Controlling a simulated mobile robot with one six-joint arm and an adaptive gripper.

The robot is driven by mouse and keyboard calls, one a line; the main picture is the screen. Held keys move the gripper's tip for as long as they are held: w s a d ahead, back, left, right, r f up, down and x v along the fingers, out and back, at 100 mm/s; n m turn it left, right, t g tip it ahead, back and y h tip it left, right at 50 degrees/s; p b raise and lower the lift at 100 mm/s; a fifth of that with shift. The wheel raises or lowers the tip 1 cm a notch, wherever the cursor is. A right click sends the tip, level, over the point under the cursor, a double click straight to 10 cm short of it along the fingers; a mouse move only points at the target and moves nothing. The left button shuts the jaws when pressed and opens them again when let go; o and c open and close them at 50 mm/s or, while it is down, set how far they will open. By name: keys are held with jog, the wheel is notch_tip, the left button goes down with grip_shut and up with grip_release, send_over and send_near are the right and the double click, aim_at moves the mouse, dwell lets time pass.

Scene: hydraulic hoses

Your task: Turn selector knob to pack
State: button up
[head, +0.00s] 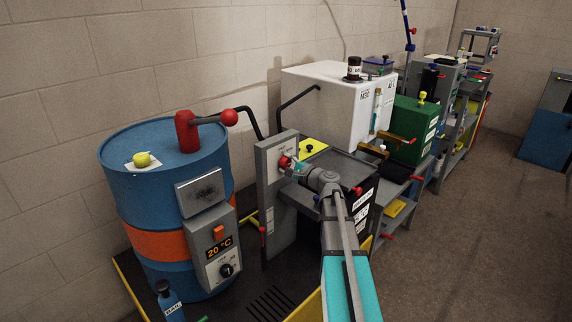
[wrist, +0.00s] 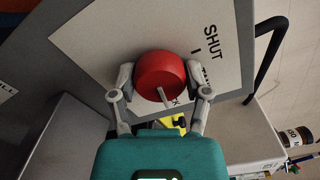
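The selector knob (wrist: 160,72) is a round red knob with a white pointer, on a white label plate (wrist: 100,50) fixed to a grey panel. The word SHUT is readable on the plate; other lettering is partly hidden by the knob and fingers. In the wrist view the pointer slants toward the bottom, slightly right, near a partly covered letter. My gripper (wrist: 163,78) has one finger on each side of the knob, both seeming to touch it. In the head view the knob (head: 284,161) shows at the upright grey panel (head: 270,205), with my gripper (head: 292,166) at it.
A blue drum (head: 135,195) with a red-ball lever (head: 229,118) and a temperature box (head: 213,250) stands left of the panel. A white tank (head: 325,95) and green box (head: 408,125) stand behind. The floor (head: 470,240) at right is clear.

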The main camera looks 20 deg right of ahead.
jog(key=o, duration=0.4)
jog(key=shift+s, duration=0.1)
jog(key=v, duration=1.1)
jog(key=shift+s+d, duration=0.15)
jog(key=shift+s, duration=0.25)
dwell(0.4)
